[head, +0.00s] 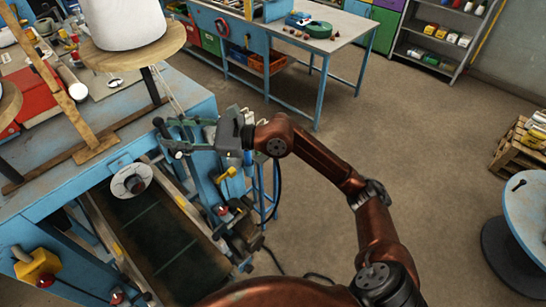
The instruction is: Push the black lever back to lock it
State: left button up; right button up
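My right gripper (172,136) reaches in from the right over the blue machine's right edge, pointing left. Its two fingers are spread with a gap between them. A thin black lever (164,131) with a dark round end seems to stand right at the fingertips. I cannot tell whether the fingers touch it, and the gripper partly hides its surroundings. My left gripper is not in view.
The blue machine (62,190) has a dark belt bed (165,240) below the gripper. A white sack (122,22) sits on a round wooden top at upper left. A blue-legged table (345,32) stands behind. Brown floor on the right is mostly clear; a round blue-white stand (528,215) is at far right.

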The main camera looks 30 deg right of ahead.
jog(key=w+d+f+m+t+h, duration=0.2)
jog(key=d+f+m+t, duration=0.15)
jog(key=d+m, duration=0.35)
jog(key=w+d+f+m+t+h+b, duration=0.1)
jog(key=d+f+m+t+h, duration=0.25)
jog(key=m, duration=0.55)
jog(key=w+d+f+m+t+h, duration=0.2)
jog(key=d+m+t, duration=0.2)
jog(key=d+m, duration=0.45)
jog(key=d+f+m+g+h, duration=0.1)
jog(key=d+f+m+h, duration=0.3)
jog(key=f, duration=0.6)
jog(key=d+f+m+g+h, duration=0.2)
jog(key=d+f+m+h, duration=0.3)
jog(key=d+f+m, duration=0.3)
notch_tip(320, 180, down, 3)
jog(key=shift+s+d+f+m+b, duration=0.15)
jog(key=shift+s+f+m+b, duration=0.05)
jog(key=shift+s+m+b, duration=0.3)
jog(key=shift+c, duration=0.4)
